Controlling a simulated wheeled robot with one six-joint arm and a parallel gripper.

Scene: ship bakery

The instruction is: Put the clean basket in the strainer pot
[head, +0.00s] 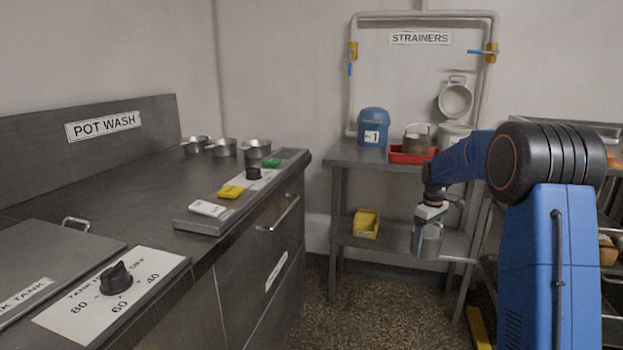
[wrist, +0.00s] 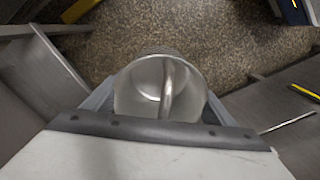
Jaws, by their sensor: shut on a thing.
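My gripper (head: 432,208) is shut on a shiny metal basket (head: 427,243), which hangs upright below it in front of the strainer table. In the wrist view the basket (wrist: 137,92) shows from above, empty and clean-looking, with its handle crossing the opening between the fingers (wrist: 165,98). A pale metal pot (head: 452,134) stands on the table under the STRAINERS sign, its round lid (head: 455,101) raised behind it. My arm hides part of this pot, and its inside cannot be seen. A brownish basket (head: 416,142) stands in a red tray (head: 398,156) left of the pot.
A blue lidded container (head: 373,127) marked 1 stands left on the strainer table (head: 345,153). A yellow bin (head: 366,223) is on the lower shelf. Several metal pots (head: 256,148) stand on the pot-wash counter (head: 120,190) at left. A rack is at right.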

